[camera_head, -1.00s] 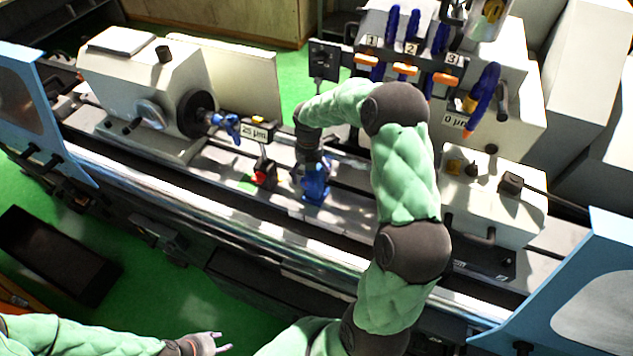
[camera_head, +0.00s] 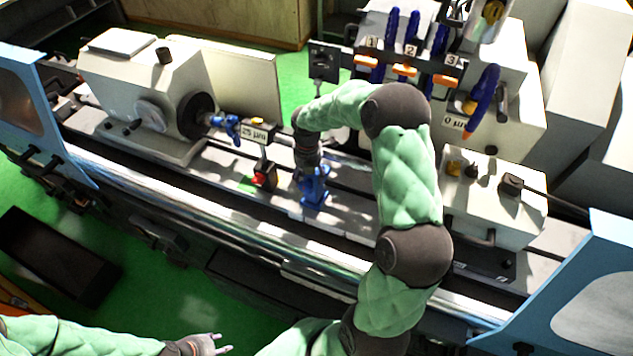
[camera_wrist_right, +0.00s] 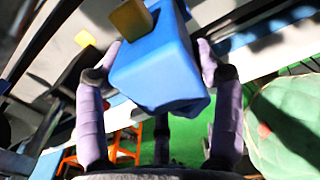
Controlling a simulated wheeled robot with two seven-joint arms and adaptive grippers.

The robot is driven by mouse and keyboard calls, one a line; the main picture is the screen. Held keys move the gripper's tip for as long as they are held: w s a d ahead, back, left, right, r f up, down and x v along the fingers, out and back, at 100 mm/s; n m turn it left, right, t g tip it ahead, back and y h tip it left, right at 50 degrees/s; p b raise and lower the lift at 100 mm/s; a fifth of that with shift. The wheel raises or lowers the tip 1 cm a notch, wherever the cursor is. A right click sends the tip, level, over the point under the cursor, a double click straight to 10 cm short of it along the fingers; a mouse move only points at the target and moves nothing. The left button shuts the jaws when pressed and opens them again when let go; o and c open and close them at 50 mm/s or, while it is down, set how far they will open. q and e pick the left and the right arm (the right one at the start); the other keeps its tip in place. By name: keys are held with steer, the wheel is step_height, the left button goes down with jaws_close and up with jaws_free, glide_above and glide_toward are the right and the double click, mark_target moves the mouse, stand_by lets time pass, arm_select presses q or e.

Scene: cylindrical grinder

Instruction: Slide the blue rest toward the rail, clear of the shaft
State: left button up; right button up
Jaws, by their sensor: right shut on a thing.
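The blue rest (camera_head: 314,190) stands on the machine bed in the head view, just in front of the shaft (camera_head: 347,166). My right gripper (camera_head: 308,168) reaches down from above onto the rest's upper part, and my arm hides part of the shaft. In the right wrist view, the blue rest (camera_wrist_right: 155,65) with a yellow tip sits between the purple fingers, which are shut on it. The long bright rail (camera_head: 235,226) runs along the front of the bed. My left gripper (camera_head: 222,347) is low at the bottom edge, empty, with its fingers apart.
A 25 µm gauge (camera_head: 259,133) and its red-knobbed stand (camera_head: 264,177) are left of the rest. The white headstock (camera_head: 150,85) is at the left and the white tailstock (camera_head: 495,200) at the right. Bare bed shows between the rest and the rail.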

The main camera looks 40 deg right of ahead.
mark_target(305, 183)
steer(key=shift+s+a+f, duration=0.2)
steer(key=shift+s+a, duration=0.25)
steer(key=shift+a, duration=0.2)
steer(key=shift+s+a, duration=0.2)
steer(key=shift+a, duration=0.1)
steer(key=shift+s+a, duration=0.2)
steer(key=shift+a, duration=0.1)
steer(key=shift+s+a, duration=0.1)
steer(key=shift+a, duration=0.05)
steer(key=shift+f, duration=0.1)
steer(key=o, duration=1.4)
steer(key=shift+r, duration=0.2)
